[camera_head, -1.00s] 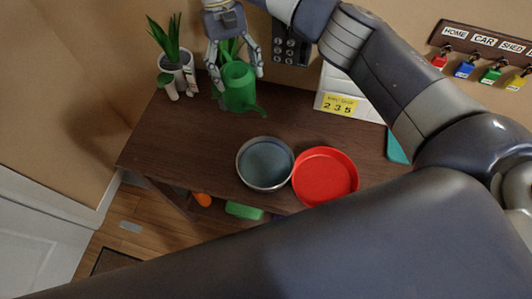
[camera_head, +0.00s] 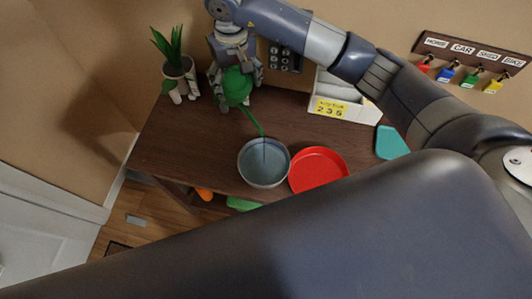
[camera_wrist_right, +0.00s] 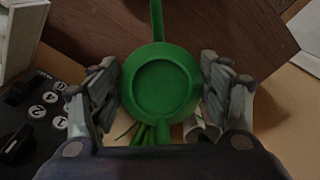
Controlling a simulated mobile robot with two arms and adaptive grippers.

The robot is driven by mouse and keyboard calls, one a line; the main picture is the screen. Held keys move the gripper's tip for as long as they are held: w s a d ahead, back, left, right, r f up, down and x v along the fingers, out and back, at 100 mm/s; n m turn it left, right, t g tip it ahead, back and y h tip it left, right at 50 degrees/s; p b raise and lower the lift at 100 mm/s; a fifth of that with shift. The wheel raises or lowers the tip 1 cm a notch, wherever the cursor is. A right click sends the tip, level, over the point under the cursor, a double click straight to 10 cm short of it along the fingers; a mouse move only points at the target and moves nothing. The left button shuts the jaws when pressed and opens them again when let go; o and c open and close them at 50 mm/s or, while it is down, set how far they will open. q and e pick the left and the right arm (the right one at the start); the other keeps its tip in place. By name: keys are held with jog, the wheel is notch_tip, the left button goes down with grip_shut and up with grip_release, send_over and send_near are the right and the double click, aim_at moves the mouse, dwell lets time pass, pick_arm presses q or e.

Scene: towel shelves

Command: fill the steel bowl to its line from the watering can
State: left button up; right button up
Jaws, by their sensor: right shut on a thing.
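The green watering can (camera_head: 238,84) is held in my right gripper (camera_head: 236,78), tilted with its spout reaching down toward the steel bowl. A thin bluish stream shows from the spout tip into the bowl. The steel bowl (camera_head: 247,176) stands on the dark table, its inside bluish; I cannot make out its fill line or the exact water level. In the right wrist view the can (camera_wrist_right: 162,88) sits between both fingers of the gripper (camera_wrist_right: 162,100), its round end facing the camera and the spout pointing away. My left gripper is not in view.
A red round tray (camera_head: 318,170) sits right beside the bowl. A potted plant (camera_head: 177,72) stands at the back left. A white box with a number card (camera_head: 332,108) and a teal item (camera_head: 391,143) lie to the right. A key rack (camera_head: 470,50) hangs on the wall.

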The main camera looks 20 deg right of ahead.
jog(key=shift+s+d+r, duration=0.1)
jog(key=shift+s, duration=0.15)
jog(key=shift+w+a, duration=0.25)
jog(key=shift+a, duration=0.15)
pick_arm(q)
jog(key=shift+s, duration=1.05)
pick_arm(e)
jog(key=shift+s+a, duration=0.1)
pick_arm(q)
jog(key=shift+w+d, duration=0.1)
